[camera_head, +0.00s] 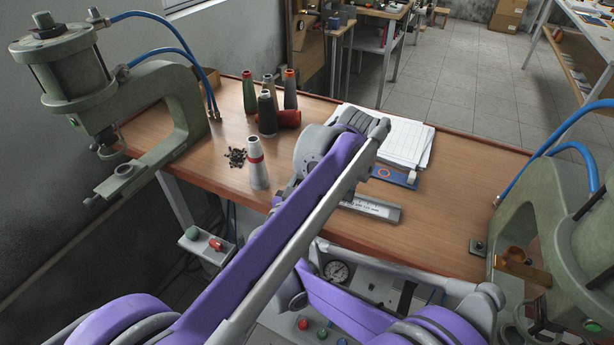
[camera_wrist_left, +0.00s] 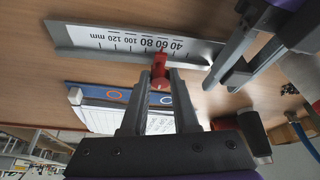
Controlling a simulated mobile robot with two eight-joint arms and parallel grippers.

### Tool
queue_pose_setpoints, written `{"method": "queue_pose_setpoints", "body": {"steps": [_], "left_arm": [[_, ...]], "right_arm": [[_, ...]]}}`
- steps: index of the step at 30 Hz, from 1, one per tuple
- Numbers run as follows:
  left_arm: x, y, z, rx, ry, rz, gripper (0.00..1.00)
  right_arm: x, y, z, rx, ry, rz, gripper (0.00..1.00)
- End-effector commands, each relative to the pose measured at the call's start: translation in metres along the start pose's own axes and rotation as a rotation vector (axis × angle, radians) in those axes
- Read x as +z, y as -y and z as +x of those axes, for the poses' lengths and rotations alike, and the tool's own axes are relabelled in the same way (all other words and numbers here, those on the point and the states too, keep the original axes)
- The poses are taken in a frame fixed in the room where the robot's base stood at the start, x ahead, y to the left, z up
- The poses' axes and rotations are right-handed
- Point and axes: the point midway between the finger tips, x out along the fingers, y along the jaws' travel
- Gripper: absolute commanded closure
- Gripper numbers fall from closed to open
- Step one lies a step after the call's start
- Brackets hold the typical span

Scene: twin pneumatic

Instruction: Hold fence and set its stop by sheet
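The fence (camera_head: 370,207), a grey metal angle with a white millimetre scale, lies on the wooden bench right of my left arm. In the left wrist view the fence (camera_wrist_left: 85,38) carries a red stop (camera_wrist_left: 160,72). My left gripper (camera_wrist_left: 159,76) is open, its fingertips on either side of the stop; contact is unclear. My right gripper (camera_wrist_left: 218,86) is at the fence's scale-start end, fingers apart; whether it grips the fence is unclear. My left arm hides both grippers in the head view. White sheets (camera_head: 405,140) lie behind the fence, with a blue card (camera_head: 395,175) at their front edge.
Green presses stand at left (camera_head: 180,95) and right (camera_head: 575,240). Several thread cones (camera_head: 268,112), a grey cone (camera_head: 258,165) and small black parts (camera_head: 237,157) occupy the bench's left. The bench (camera_head: 470,185) is clear right of the sheets.

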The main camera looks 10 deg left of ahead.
Motion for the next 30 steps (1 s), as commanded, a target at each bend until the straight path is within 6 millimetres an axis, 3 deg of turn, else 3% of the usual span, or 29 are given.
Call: {"method": "queue_pose_setpoints", "body": {"steps": [1, 6, 8, 17, 30], "left_arm": [[0.000, 0.000, 0.000, 0.000, -0.001, 0.000, 0.63], [0.000, 0.000, 0.000, 0.000, 0.000, 0.000, 0.33], [0.000, 0.000, 0.000, 0.000, 0.000, 0.000, 0.25], [-0.001, 0.000, -0.001, 0.000, 0.000, 0.000, 0.25], [-0.013, 0.000, -0.032, 0.000, 0.000, 0.000, 0.25]], "right_arm": [[0.000, 0.000, 0.000, 0.001, 0.000, 0.000, 1.00], [0.000, 0.000, 0.000, 0.001, 0.000, 0.000, 1.00], [0.000, 0.000, 0.000, 0.001, 0.000, 0.000, 1.00], [0.000, 0.000, 0.000, 0.001, 0.000, -0.001, 1.00], [0.000, 0.000, 0.000, 0.001, 0.000, -0.001, 1.00]]}}
